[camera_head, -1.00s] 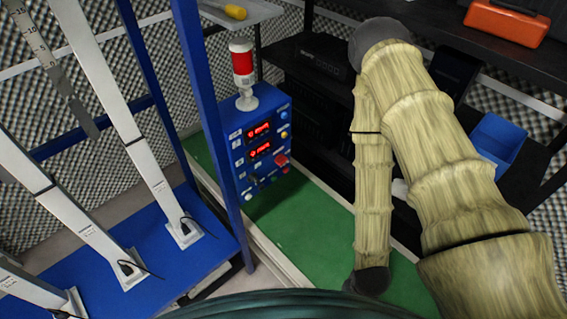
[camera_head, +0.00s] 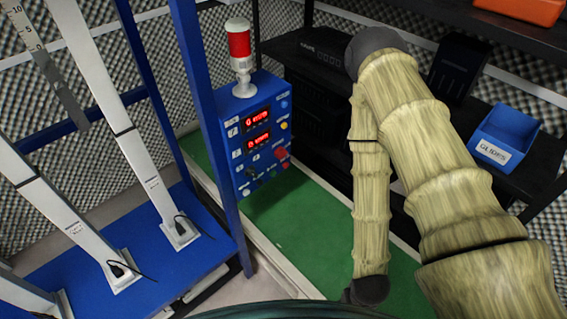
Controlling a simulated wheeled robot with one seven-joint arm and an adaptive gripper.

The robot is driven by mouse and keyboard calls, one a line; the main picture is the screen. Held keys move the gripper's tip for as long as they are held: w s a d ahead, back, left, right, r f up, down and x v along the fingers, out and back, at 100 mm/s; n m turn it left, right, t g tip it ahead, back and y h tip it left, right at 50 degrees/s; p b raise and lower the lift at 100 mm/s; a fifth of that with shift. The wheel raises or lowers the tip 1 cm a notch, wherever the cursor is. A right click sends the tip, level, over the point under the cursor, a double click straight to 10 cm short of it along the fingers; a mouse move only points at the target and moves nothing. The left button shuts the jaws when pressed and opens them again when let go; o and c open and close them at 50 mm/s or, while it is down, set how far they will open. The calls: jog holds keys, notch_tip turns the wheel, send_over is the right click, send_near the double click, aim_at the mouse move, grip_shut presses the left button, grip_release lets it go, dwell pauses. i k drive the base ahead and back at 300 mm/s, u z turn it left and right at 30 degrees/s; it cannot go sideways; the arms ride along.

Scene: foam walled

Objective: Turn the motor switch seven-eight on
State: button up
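A blue control box (camera_head: 235,155) stands on the green surface, left of centre, with a red and white signal lamp (camera_head: 239,55) on top. Its face has two lit red displays (camera_head: 257,120), a red button (camera_head: 282,155), a yellow button and several small knobs. A dark switch (camera_head: 252,173) sits low on the left of the face. I cannot read which control is labelled seven-eight, or its position. My arm, in a beige ribbed cover, hangs right of the box, clear of it. My gripper is not visible.
A green surface (camera_head: 290,232) lies in front of the box, with free room left of my arm. A blue post (camera_head: 207,120) stands close to the box's left. Black shelves at right hold a blue bin (camera_head: 505,138) and an orange case (camera_head: 527,8).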

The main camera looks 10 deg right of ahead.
aim_at(280, 152)
jog(key=u, duration=0.75)
jog(key=k, duration=0.75)
jog(key=z, duration=0.25)
